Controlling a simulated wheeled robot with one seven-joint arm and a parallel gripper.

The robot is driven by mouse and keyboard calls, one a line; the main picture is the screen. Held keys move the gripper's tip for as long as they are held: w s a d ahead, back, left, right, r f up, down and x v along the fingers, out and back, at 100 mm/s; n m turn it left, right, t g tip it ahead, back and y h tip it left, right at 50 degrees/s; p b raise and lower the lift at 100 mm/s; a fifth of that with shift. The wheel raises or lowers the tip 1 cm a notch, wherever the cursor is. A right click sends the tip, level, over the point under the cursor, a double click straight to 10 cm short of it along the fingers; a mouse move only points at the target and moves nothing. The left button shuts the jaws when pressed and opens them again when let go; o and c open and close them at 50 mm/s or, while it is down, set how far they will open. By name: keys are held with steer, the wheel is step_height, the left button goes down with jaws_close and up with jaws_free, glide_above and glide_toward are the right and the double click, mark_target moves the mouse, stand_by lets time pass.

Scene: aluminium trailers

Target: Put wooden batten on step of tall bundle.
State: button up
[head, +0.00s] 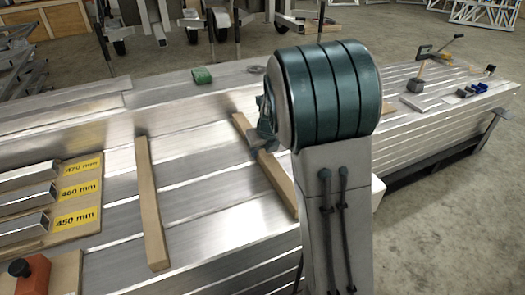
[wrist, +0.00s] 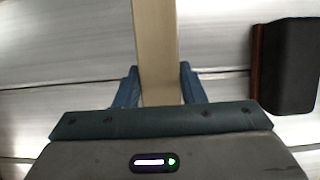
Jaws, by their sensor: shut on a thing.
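My gripper (head: 262,142) is mostly hidden behind my arm in the head view. It is shut on a wooden batten (head: 272,172), which runs slantwise across the aluminium planks (head: 205,185). In the wrist view the batten (wrist: 156,45) stands between the two blue fingers (wrist: 159,88) and runs away from the gripper. I cannot tell whether it touches the planks or hangs just above them. A second wooden batten (head: 151,205) lies across the planks to the left. Layered aluminium stock forms the long bundle; which part is its step is not clear.
At left, a board (head: 88,235) carries metal bars and yellow labels for 450, 460 and 470 mm. A green block (head: 202,75) lies at the back. Tools and a grey block (head: 420,102) stand at right. A dark block (wrist: 288,65) shows in the wrist view.

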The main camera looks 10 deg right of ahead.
steer(key=o, duration=1.2)
steer(key=shift+o, duration=0.2)
steer(key=a+p+v, duration=0.1)
steer(key=p+v, duration=0.4)
steer(key=v, duration=0.7)
steer(key=s+f+n+g, duration=0.1)
steer(key=s+n+g, duration=0.2)
steer(key=s+n, duration=2.1)
steer(key=shift+d+f+n+h, duration=0.2)
steer(key=shift+f+n+h, duration=0.2)
steer(key=shift+n, duration=4.6)
